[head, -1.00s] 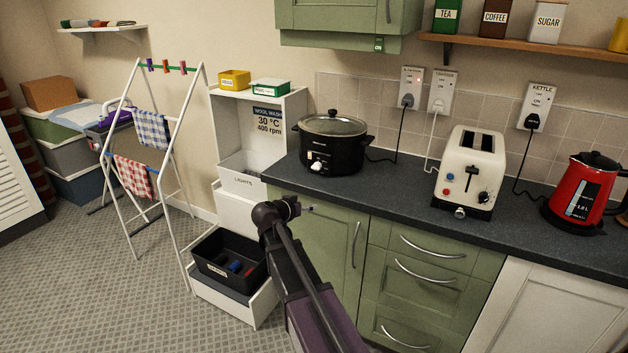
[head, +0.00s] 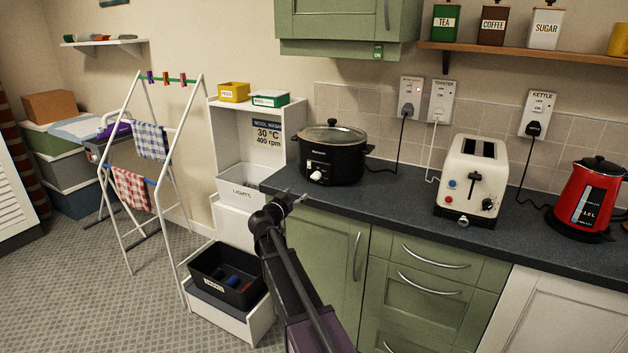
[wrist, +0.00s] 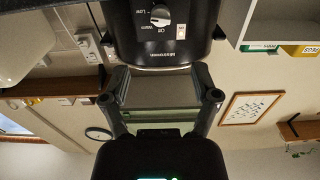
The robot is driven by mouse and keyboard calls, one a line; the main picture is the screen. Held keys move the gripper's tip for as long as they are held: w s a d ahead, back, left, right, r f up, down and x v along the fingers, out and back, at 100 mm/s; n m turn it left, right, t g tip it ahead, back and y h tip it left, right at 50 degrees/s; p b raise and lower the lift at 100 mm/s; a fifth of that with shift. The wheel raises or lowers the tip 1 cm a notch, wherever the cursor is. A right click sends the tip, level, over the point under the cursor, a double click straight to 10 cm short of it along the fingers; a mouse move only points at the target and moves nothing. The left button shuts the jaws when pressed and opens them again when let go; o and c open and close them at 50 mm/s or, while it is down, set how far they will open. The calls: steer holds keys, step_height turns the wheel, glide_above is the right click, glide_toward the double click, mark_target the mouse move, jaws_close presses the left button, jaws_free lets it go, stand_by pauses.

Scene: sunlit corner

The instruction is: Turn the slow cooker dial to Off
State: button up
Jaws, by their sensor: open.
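The black slow cooker (head: 345,163) with a glass lid stands on the dark worktop near its left end. Its pale dial (head: 316,176) is low on the front. In the wrist view the cooker hangs inverted at the top, with the dial (wrist: 161,15) near the upper edge and the words Low, Off and Warm around it. I cannot tell for sure which mark the dial points to. My gripper (head: 298,198) is in front of and below the dial, apart from it. In the wrist view my gripper (wrist: 160,80) is open and empty, fingers spread.
A cream toaster (head: 471,178) and red kettle (head: 585,200) stand to the right on the worktop (head: 400,205). The cooker's cord runs to a wall socket (head: 410,97). A white shelf unit (head: 235,130) and drying rack (head: 180,190) stand left. Green cabinets (head: 325,245) lie below.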

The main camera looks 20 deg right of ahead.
mark_target(314, 179)
steer(key=x, duration=1.3)
steer(key=shift+w+d, duration=0.2)
steer(key=shift+d, duration=0.05)
jaws_close()
